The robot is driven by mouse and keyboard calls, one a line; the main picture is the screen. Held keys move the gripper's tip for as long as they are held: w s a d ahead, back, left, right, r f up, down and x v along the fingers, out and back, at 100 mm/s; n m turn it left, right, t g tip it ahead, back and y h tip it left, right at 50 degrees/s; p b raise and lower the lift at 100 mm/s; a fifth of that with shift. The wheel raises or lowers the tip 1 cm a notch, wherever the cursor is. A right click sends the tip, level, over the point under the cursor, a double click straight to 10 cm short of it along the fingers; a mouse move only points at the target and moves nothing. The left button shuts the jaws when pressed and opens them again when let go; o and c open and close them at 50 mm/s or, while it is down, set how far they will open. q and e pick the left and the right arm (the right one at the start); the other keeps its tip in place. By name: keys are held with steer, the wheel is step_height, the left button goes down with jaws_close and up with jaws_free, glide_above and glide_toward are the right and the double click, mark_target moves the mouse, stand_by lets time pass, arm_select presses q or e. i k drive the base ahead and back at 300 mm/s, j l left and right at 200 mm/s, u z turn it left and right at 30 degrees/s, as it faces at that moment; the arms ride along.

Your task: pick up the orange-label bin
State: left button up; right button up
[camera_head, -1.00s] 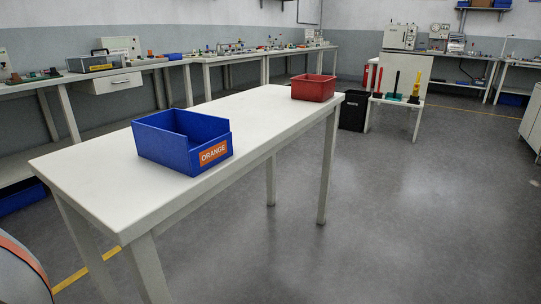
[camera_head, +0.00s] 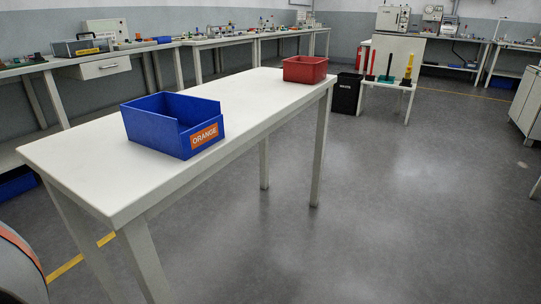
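The blue bin (camera_head: 154,127) with an orange label reading ORANGE (camera_head: 204,136) stands upright on the white table (camera_head: 95,165), left of the picture's middle. Its label faces the front right, and its front wall is cut lower. The part of its inside that I can see looks empty; its floor is mostly hidden by the walls. Neither of my grippers is in view.
A red bin (camera_head: 305,70) stands at the table's far end. A black waste container (camera_head: 345,94) and a small white stand (camera_head: 388,86) are behind it. Workbenches (camera_head: 197,42) line the left and back walls. The grey floor (camera_head: 390,205) to the right is clear.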

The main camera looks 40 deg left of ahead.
mark_target(178, 126)
steer(key=j+u, duration=0.15)
steer(key=u, duration=1.35)
steer(key=i+l, duration=0.05)
